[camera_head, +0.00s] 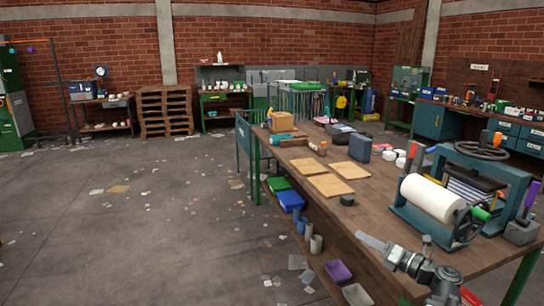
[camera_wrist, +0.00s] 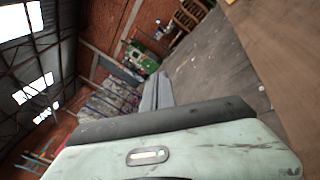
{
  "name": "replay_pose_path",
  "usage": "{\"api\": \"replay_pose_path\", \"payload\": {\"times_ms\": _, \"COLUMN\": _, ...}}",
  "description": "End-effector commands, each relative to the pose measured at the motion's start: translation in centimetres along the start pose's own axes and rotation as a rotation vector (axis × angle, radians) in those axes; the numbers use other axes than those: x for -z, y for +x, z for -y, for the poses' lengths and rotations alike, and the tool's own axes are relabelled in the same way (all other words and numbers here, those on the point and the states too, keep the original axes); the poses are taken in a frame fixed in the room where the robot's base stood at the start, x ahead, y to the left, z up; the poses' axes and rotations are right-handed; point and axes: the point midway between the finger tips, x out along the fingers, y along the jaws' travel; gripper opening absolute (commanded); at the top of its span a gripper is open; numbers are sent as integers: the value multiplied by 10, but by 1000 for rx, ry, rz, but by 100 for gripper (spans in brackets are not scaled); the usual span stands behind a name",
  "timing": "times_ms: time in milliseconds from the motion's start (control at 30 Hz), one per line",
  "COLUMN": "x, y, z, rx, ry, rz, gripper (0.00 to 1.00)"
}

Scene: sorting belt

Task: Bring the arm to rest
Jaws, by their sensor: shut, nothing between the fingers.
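My gripper (camera_head: 364,238) is at the lower right in the head view, reaching left over the wooden workbench (camera_head: 375,200) near its front edge. Its grey fingers lie together and hold nothing. In the wrist view the gripper (camera_wrist: 157,80) shows as two grey fingers side by side, beyond the pale green housing with its dark edge. That view is rolled on its side, with floor and brick wall beyond the fingers. My grey arm links run from the gripper to the lower right in the head view.
A roller press (camera_head: 430,198) with a white roll stands on the bench right of my gripper. A dark puck (camera_head: 347,200) and flat tan squares (camera_head: 330,185) lie farther back. Bins (camera_head: 290,200) sit on the lower shelf. The floor (camera_head: 130,230) at left is mostly open, with scattered scraps.

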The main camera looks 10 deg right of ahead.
Motion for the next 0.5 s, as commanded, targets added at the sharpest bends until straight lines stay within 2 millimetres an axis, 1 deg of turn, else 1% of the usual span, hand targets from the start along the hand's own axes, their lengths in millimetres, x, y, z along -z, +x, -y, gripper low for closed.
{"api": "replay_pose_path", "payload": {"times_ms": 33, "x": 30, "y": 34, "z": -15, "rx": -28, "ry": -44, "rz": -91, "gripper": 0}}
{"api": "replay_pose_path", "payload": {"times_ms": 67, "x": 49, "y": 52, "z": -23, "rx": -41, "ry": -82, "rz": -147, "gripper": 0}}
{"api": "replay_pose_path", "payload": {"times_ms": 100, "x": 76, "y": 73, "z": -34, "rx": -61, "ry": -145, "rz": -225, "gripper": 0}}
{"api": "replay_pose_path", "payload": {"times_ms": 167, "x": 118, "y": 101, "z": -50, "rx": -96, "ry": -262, "rz": -346, "gripper": 0}}
{"api": "replay_pose_path", "payload": {"times_ms": 200, "x": 148, "y": 116, "z": -61, "rx": -126, "ry": -356, "rz": -429, "gripper": 0}}
{"api": "replay_pose_path", "payload": {"times_ms": 233, "x": 171, "y": 126, "z": -68, "rx": -154, "ry": -434, "rz": -494, "gripper": 0}}
{"api": "replay_pose_path", "payload": {"times_ms": 267, "x": 194, "y": 135, "z": -76, "rx": -185, "ry": -520, "rz": -560, "gripper": 0}}
{"api": "replay_pose_path", "payload": {"times_ms": 300, "x": 225, "y": 143, "z": -84, "rx": -236, "ry": -649, "rz": -649, "gripper": 0}}
{"api": "replay_pose_path", "payload": {"times_ms": 367, "x": 271, "y": 150, "z": -95, "rx": -334, "ry": -872, "rz": -791, "gripper": 0}}
{"api": "replay_pose_path", "payload": {"times_ms": 400, "x": 302, "y": 149, "z": -99, "rx": -424, "ry": -1049, "rz": -894, "gripper": 0}}
{"api": "replay_pose_path", "payload": {"times_ms": 433, "x": 319, "y": 146, "z": -98, "rx": -493, "ry": -1178, "rz": -963, "gripper": 0}}
{"api": "replay_pose_path", "payload": {"times_ms": 500, "x": 346, "y": 135, "z": -91, "rx": -658, "ry": -1446, "rz": -1101, "gripper": 0}}
